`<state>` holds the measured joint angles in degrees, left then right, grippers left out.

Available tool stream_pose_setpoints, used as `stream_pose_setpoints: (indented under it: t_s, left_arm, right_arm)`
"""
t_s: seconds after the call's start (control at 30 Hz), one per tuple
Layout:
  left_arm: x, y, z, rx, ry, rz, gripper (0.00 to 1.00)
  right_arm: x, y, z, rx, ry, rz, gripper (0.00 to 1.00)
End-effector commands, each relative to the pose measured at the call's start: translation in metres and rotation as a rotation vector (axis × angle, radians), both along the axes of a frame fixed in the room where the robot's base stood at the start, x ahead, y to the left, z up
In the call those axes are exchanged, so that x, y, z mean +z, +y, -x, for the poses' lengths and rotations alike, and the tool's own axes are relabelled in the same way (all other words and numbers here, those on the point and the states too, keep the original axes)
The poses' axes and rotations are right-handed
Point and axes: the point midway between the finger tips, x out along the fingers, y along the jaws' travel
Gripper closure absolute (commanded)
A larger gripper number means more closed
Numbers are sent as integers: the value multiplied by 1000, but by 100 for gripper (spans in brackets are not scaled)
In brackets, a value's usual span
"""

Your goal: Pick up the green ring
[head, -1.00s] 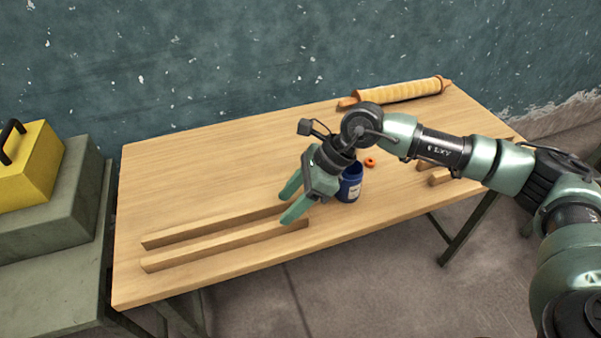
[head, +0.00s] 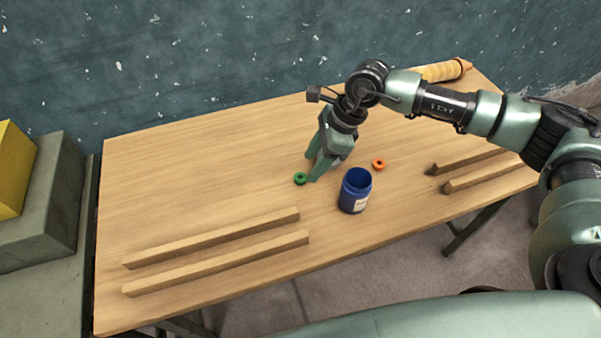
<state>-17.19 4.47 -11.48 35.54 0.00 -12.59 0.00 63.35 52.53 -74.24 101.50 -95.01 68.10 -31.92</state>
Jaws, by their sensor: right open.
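The green ring (head: 300,179) lies flat on the wooden table, left of the blue jar. My right gripper (head: 311,168) is open, with its fingers pointing down just beside and slightly behind the ring. No ring shows between the fingers. Whether the fingertips touch the table or the ring I cannot tell. My left gripper is not in view.
A blue open jar (head: 355,191) stands right of the gripper. An orange ring (head: 379,164) lies behind it. Wooden strips (head: 215,240) lie at the front left, others (head: 480,170) at the right. A yellow roll (head: 440,71) lies at the back. The table's (head: 200,180) left middle is clear.

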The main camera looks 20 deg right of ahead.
Motion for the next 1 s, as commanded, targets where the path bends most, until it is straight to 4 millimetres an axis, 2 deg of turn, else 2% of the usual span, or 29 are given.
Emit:
stream_pose_setpoints:
  t_s: [0.1,0.23,0.4,0.6,0.7,0.8,1.0]
  left_arm:
    - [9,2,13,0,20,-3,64]
    - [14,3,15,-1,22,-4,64]
    - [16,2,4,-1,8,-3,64]
    - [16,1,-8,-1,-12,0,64]
    - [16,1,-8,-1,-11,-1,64]
    - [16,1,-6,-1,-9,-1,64]
    - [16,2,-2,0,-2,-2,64]
  right_arm:
    - [-12,8,-2,1,3,0,49]
    - [-32,15,-5,0,2,0,49]
    - [-44,20,-7,0,0,0,49]
    - [-45,19,-7,0,-1,0,49]
    - [-45,19,-7,0,-1,0,76]
    - [-45,19,-7,0,0,0,100]
    - [-45,19,-7,0,-1,0,100]
